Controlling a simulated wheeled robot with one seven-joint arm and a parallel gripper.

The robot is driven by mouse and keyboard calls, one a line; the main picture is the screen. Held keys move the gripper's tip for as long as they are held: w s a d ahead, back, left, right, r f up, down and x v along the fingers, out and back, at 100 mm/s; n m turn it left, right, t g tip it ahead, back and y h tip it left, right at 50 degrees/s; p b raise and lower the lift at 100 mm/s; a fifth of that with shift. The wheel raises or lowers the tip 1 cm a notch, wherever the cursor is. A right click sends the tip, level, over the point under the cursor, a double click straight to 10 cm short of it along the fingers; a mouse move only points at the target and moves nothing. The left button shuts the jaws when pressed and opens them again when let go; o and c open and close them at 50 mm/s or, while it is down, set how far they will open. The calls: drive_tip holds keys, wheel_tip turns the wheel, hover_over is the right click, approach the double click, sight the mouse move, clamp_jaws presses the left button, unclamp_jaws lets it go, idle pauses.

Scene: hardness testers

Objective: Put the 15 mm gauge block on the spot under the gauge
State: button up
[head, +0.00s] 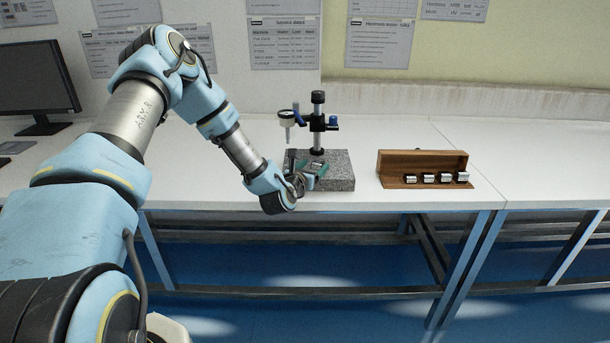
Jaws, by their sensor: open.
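The spot under the gauge is hidden or too small to make out. Several metal gauge blocks (444,178) sit in a row in a wooden box; their sizes are unreadable.
The open wooden box (422,160) stands on the white bench (545,160), right of the granite base with a gap between. A monitor (38,80) stands at the far left. The bench right of the box is clear. The bench's front edge runs close to the base.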

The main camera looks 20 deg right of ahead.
drive_tip(key=b+v, duration=0.2)
drive_tip(key=v, duration=0.9)
drive_tip(key=a+m+g+y, duration=0.5)
drive_tip(key=a+m+y, duration=0.3)
drive_tip(key=a+m, duration=1.05)
drive_tip(key=s+a+r+m+g+y, duration=0.2)
drive_tip(key=s+a+r+m, duration=0.1)
drive_tip(key=s+a, duration=0.3)
drive_tip(key=s+a+r+m+g+y, duration=0.1)
drive_tip(key=s+a+r+m, duration=0.3)
drive_tip(key=a, duration=0.6)
drive_tip(key=shift+s+a+m+g+y, duration=0.15)
drive_tip(key=shift+s+m+g+y, duration=0.35)
drive_tip(key=shift+s+m, duration=0.5)
